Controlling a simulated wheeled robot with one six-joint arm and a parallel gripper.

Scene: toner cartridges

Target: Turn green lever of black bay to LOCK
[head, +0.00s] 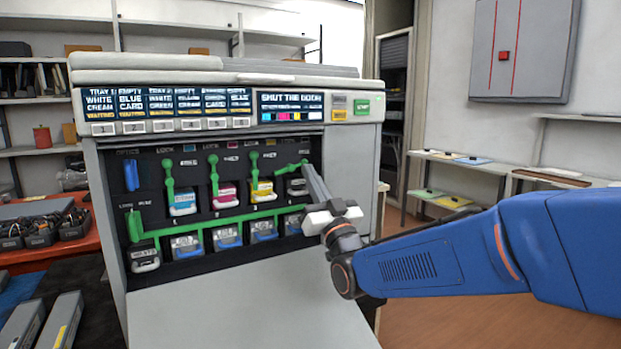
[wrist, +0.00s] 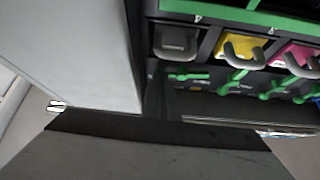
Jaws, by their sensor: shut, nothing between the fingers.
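The black bay's cartridge (head: 297,187) sits at the right end of the printer's upper row; its dark front with a grey handle also shows in the wrist view (wrist: 176,42). Its green lever (head: 289,167) lies nearly level, tilted slightly up to the right. In the wrist view this lever (wrist: 187,76) runs sideways. My gripper (head: 307,170) is shut and empty, its fingers pointing up and left with the tips close to the lever's right end. I cannot tell whether they touch it. The lock marking by this lever is too small to read.
Green levers stand upright above the cyan (head: 182,202), magenta (head: 225,196) and yellow (head: 262,191) cartridges. A long green bar (head: 225,220) crosses below them. The open front door (head: 235,310) spreads out underneath.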

